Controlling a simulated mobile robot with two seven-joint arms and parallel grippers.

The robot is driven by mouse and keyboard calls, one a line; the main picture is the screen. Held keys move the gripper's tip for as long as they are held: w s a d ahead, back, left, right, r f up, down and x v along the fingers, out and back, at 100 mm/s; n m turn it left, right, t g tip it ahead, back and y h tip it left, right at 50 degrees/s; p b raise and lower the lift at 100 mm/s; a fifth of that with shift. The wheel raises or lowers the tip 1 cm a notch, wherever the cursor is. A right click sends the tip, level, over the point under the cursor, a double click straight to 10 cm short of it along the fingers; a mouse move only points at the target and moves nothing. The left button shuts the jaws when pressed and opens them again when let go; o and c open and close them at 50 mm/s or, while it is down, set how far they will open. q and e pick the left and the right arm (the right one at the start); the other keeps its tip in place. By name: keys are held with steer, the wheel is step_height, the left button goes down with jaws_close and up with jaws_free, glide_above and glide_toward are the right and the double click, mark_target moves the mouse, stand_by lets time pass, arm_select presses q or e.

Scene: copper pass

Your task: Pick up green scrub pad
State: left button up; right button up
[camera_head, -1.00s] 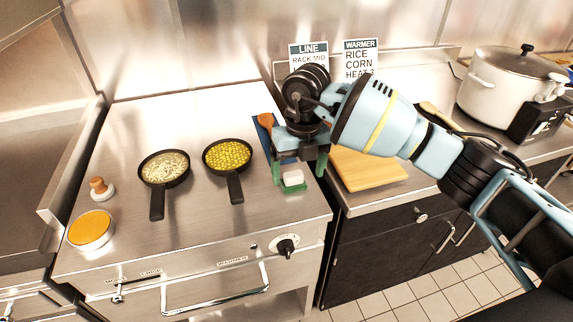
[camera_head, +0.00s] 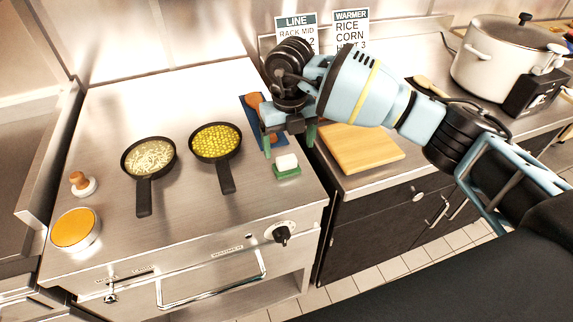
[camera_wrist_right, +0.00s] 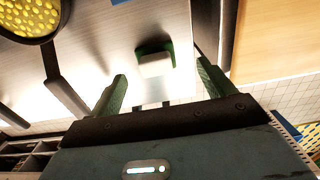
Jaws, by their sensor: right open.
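The green scrub pad (camera_head: 287,175) lies near the front right of the steel warmer top, with a white block on its upper side. In the right wrist view the pad (camera_wrist_right: 152,46) shows ahead of the fingers, its green edge partly covered by the white block. My right gripper (camera_head: 289,140) is open and empty, with its green fingers apart. In the head view it appears just behind or above the pad; the pad is not between the fingers. My left gripper is not in view.
Two black pans, one with pale food (camera_head: 149,158) and one with corn (camera_head: 216,141), stand left of the pad. A blue cloth (camera_head: 251,108) lies behind the gripper. A wooden board (camera_head: 362,149) is on the right counter. Bare steel surrounds the pad.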

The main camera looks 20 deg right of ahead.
mark_target(287, 158)
steer(key=f, duration=0.5)
steer(key=shift+s+a, duration=0.25)
steer(key=shift+a, duration=0.1)
steer(key=c, duration=1.1)
steer(key=shift+r, duration=0.1)
steer(key=shift+r, duration=0.5)
step_height(287, 158, up, 2)
steer(key=shift+r, duration=0.1)
steer(key=shift+s+a+r, duration=0.15)
steer(key=shift+s+a, duration=0.35)
steer(key=s+a, duration=0.3)
steer(key=s+a+r, duration=0.1)
steer(key=s+a, duration=0.2)
steer(key=s, duration=0.1)
steer(key=s+a, duration=0.3)
steer(key=s, duration=0.1)
steer(key=shift+a+r+p, duration=0.15)
steer(key=shift+a+p, duration=0.15)
steer(key=shift+a, duration=0.1)
